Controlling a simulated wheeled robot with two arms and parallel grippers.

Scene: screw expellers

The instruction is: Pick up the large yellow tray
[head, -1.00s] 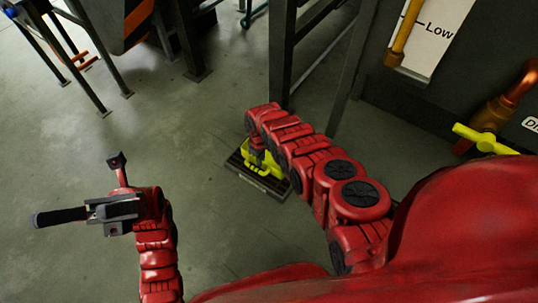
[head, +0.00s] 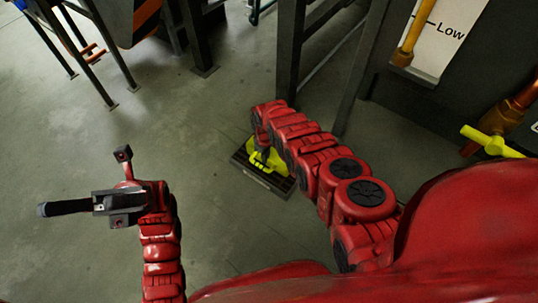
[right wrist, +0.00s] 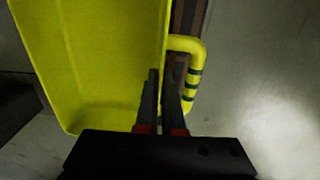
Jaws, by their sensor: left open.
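The large yellow tray (head: 270,163) is at the dark slatted base on the floor, partly hidden by my right arm. In the right wrist view the tray (right wrist: 100,65) fills the left half, with a banded yellow handle (right wrist: 192,75) on its right side. My right gripper (head: 262,143) points down at the tray. In the right wrist view its two dark fingers (right wrist: 163,85) are close together, one on each side of the tray's edge beside the handle. I cannot tell whether the tray is clear of the base. My left gripper (head: 122,187) is open and empty, away from the tray.
The slatted base (head: 264,184) lies on the floor. A dark metal frame (head: 290,50) stands just behind it. A machine with a gauge panel (head: 430,40) and a yellow valve handle (head: 490,141) is at the right. The floor at left centre is clear.

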